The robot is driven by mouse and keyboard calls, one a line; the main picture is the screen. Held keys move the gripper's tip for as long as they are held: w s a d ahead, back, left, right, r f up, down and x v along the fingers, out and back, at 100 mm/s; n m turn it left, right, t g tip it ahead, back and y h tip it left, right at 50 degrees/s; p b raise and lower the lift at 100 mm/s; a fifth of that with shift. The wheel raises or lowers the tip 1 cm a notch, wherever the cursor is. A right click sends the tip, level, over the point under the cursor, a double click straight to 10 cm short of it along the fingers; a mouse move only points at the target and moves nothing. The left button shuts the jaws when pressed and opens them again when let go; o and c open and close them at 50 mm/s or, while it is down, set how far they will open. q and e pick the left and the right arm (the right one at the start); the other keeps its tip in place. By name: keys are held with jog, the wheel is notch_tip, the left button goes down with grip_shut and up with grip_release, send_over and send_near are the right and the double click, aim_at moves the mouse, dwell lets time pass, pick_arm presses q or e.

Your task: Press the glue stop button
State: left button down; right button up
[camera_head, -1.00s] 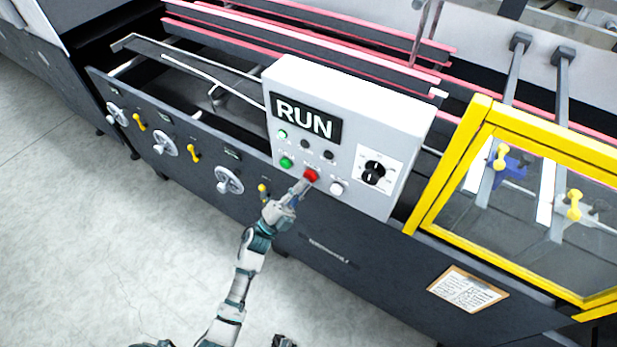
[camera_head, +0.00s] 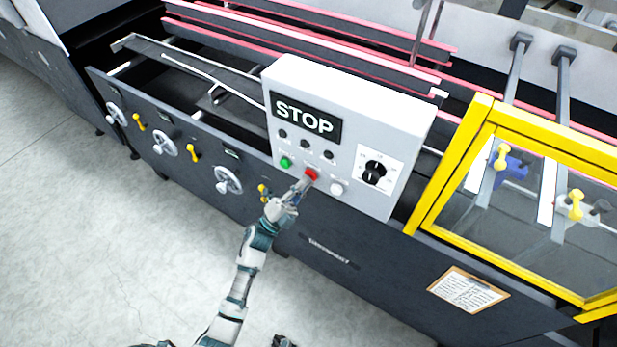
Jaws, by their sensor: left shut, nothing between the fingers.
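The white control box (camera_head: 350,110) stands on the side of the machine. Its black display (camera_head: 305,119) reads STOP. The red button (camera_head: 311,174) sits in the lower row, between the green button (camera_head: 286,162) and a white button (camera_head: 337,187). My left gripper (camera_head: 302,185) is shut and empty, with its tips at the red button, seemingly touching it; its lower edge is partly hidden by the tips. My right gripper is not in view.
A black rotary knob (camera_head: 374,172) is on the right of the box. A yellow-framed guard (camera_head: 452,165) stands to the right. Handwheels (camera_head: 228,180) and yellow levers (camera_head: 193,153) line the dark side panel. Grey floor (camera_head: 100,250) is clear at the left.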

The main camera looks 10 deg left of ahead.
pick_arm(q)
jog(key=shift+s+a+p, duration=0.35)
jog(key=shift+s, duration=0.55)
jog(key=s, duration=0.1)
jog(key=s+a+p, duration=0.1)
jog(key=s, duration=0.2)
jog(key=shift+s+a, duration=0.35)
dwell(0.6)
